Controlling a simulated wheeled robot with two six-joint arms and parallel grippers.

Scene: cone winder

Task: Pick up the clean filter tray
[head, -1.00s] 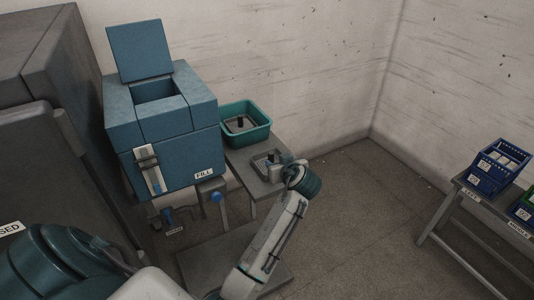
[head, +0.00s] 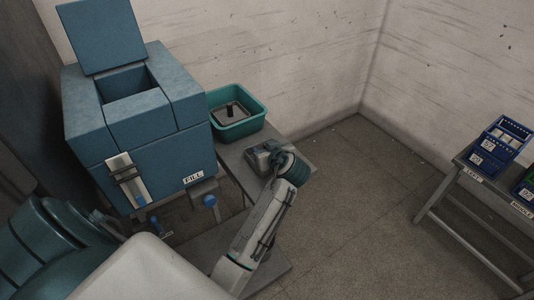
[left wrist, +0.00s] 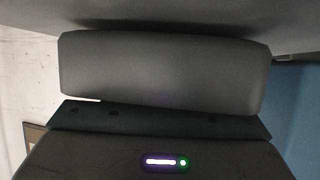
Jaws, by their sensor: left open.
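A flat grey tray (head: 256,163) lies on the small grey table beside the blue machine. My left gripper (head: 265,153) is over it and hides most of it, including the dark handle seen earlier. The gripper is open; whether its fingers touch the tray cannot be told. A second grey tray (head: 229,114) with an upright black handle lies inside a teal bin (head: 252,124) on the same table. No label shows which tray is clean. The left wrist view is filled by close grey and dark surfaces, with no tray recognisable. My right gripper is not in view.
The blue machine (head: 165,158), marked FILL, stands left of the bin with its lid (head: 104,35) up. The floor between is clear.

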